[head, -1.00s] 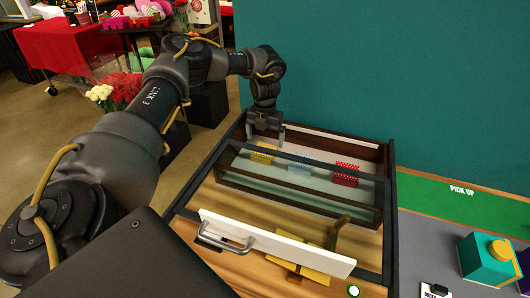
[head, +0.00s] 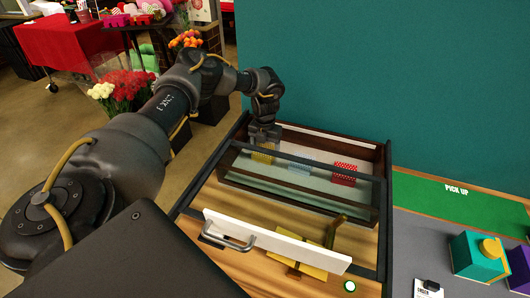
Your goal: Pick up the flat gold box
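A gold, cross-shaped flat piece (head: 303,257) lies on the wood surface at the front, partly hidden by the white drawer front (head: 275,243). An upright gold-brown strip (head: 335,231) stands beside it; I cannot tell whether the two are one box. A small yellow patterned piece (head: 262,157) lies in the back compartment of the open-topped case. My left gripper (head: 264,136) is just above and behind this yellow piece, pointing down. Its fingers look apart, with nothing visible between them. My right gripper is not in view.
Light blue (head: 299,168) and red (head: 344,175) patterned pieces lie right of the yellow one. Dark bars (head: 310,165) cross the case. A teal box (head: 479,257) and a clipboard (head: 428,289) are on the grey counter at right. A teal wall stands behind.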

